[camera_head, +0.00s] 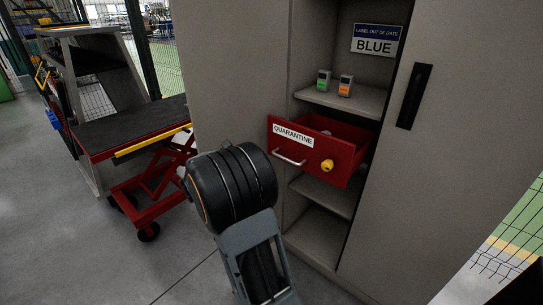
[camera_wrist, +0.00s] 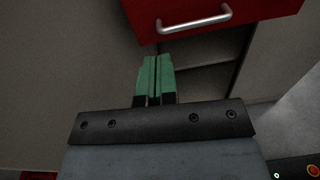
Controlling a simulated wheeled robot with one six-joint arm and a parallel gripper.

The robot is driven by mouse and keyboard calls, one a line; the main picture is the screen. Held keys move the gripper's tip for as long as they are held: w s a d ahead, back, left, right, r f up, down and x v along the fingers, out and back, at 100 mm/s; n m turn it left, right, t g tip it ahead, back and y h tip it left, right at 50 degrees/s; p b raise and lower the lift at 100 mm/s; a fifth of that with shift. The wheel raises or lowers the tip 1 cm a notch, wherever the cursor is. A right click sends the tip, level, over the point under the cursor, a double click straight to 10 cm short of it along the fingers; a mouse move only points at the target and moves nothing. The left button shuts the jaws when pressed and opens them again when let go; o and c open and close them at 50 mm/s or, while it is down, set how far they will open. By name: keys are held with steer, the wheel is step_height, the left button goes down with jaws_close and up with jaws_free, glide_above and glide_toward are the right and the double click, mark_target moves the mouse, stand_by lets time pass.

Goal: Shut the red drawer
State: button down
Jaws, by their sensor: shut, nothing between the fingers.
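The red drawer (camera_head: 340,160) stands pulled out of the grey cabinet in the head view. Its front carries a white QUARANTINE label (camera_head: 293,135), a silver bar handle (camera_head: 289,157) and a yellow knob (camera_head: 327,166). Something pale inside it is too small to tell. In the wrist view the drawer front (camera_wrist: 240,14) and its handle (camera_wrist: 195,25) are at the top. My gripper (camera_wrist: 157,60) has green fingers, shut and empty, just below the handle in that picture; contact does not show. In the head view my arm hides the gripper.
The grey cabinet (camera_head: 230,75) has an open door (camera_head: 455,150) at right. Two small devices, green (camera_head: 323,81) and orange (camera_head: 346,85), stand on the shelf above the drawer. A red lift cart (camera_head: 130,135) stands at left. Floor at lower left is clear.

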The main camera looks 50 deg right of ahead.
mark_target(277, 141)
steer(key=shift+n+t+h, duration=0.3)
steer(key=shift+n, duration=0.2)
steer(key=d, duration=0.5)
steer(key=d+b, duration=0.1)
steer(key=d, duration=0.8)
steer(key=shift+w+d+f, duration=0.2)
steer(key=shift+w+d, duration=0.1)
steer(key=shift+w, duration=0.1)
